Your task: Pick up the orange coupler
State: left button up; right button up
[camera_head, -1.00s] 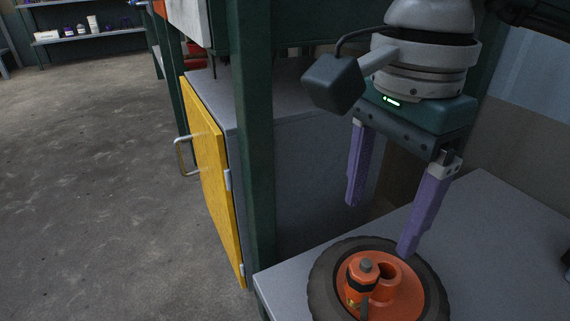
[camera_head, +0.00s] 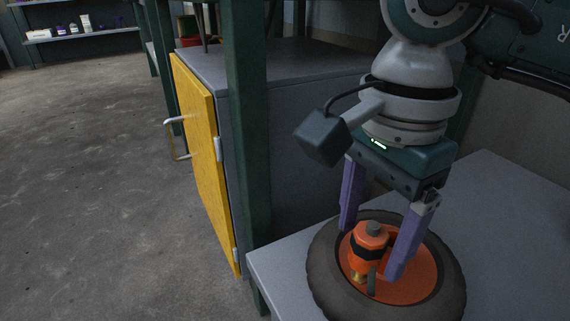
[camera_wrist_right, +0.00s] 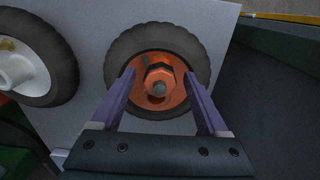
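The orange coupler (camera_head: 370,240), with a black band, a grey top and a brass-coloured lower end, stands at the wheel's orange hub (camera_head: 409,285) inside a black tyre (camera_head: 330,279). My right gripper (camera_head: 368,254) is open and low over the wheel, with its two purple fingers apart. In the head view, one finger is behind and left of the coupler and the other is at its right. In the right wrist view the coupler (camera_wrist_right: 159,80) appears between and ahead of the open fingers. I cannot see clear contact with it. My left gripper is not in view.
The wheel lies on a grey table (camera_head: 500,220). A second wheel with a white hub (camera_wrist_right: 18,68) shows in the right wrist view. The table right of the orange wheel is clear.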

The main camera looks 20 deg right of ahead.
grip_shut()
dwell(0.4)
